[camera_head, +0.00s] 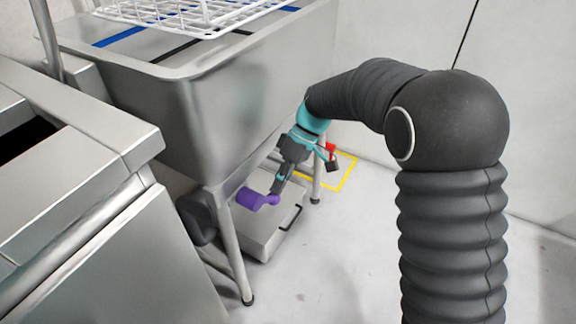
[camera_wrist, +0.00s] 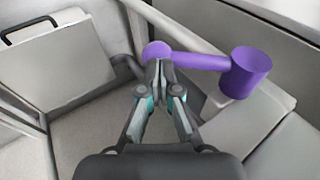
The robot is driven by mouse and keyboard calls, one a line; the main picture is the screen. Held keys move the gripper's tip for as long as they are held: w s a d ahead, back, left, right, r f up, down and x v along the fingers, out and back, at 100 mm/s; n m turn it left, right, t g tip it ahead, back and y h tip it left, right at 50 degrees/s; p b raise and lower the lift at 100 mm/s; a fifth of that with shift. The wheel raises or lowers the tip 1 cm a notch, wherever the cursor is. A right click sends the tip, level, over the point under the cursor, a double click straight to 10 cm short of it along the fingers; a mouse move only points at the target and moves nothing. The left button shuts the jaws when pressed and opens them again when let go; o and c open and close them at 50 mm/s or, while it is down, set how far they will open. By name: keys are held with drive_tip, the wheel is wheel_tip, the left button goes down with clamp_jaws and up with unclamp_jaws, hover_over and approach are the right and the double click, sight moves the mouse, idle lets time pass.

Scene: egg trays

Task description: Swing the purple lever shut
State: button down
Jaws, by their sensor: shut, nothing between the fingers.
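The purple lever (camera_head: 252,199) sits low under the metal sink, over a grey box. In the wrist view the lever (camera_wrist: 246,74) shows a thick cylindrical end at the right and a thin bar running left to a rounded purple end. My gripper (camera_head: 276,190) is at the lever's right end in the head view. In the wrist view my gripper's fingertips (camera_wrist: 160,66) are together and empty, just in front of the rounded left end. They partly hide it, and I cannot tell if they touch it.
The metal sink (camera_head: 170,72) overhangs the lever, with a white wire rack (camera_head: 195,14) on top. A sink leg (camera_head: 232,245) stands in front. A grey box (camera_head: 262,239) with a black handle is below. A steel counter (camera_head: 75,130) fills the left. Floor at right is mostly clear.

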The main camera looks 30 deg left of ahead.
sight(276, 202)
drive_tip(key=f+g, duration=0.1)
drive_tip(key=s+f+g, duration=0.1)
drive_tip(key=f+g, duration=0.1)
drive_tip(key=shift+s+f+m+g, duration=0.15)
drive_tip(key=shift+m+g, duration=0.15)
drive_tip(key=shift+s+f+g+y+b, duration=0.4)
drive_tip(key=shift+s+f+g, duration=0.1)
drive_tip(key=shift+g, duration=0.2)
drive_tip(key=shift+s+f+b, duration=0.45)
drive_tip(key=shift+s+b, duration=0.05)
drive_tip(key=shift+s, duration=0.25)
drive_tip(key=shift+s+f+b, duration=0.45)
drive_tip(key=shift+s, duration=0.4)
drive_tip(key=w+d+r, duration=0.1)
drive_tip(key=w, duration=0.5)
drive_tip(key=w+d+r, duration=0.1)
drive_tip(key=w+d, duration=0.1)
drive_tip(key=w, duration=0.5)
drive_tip(key=shift+w+d+r, duration=0.3)
drive_tip(key=shift+r, duration=0.05)
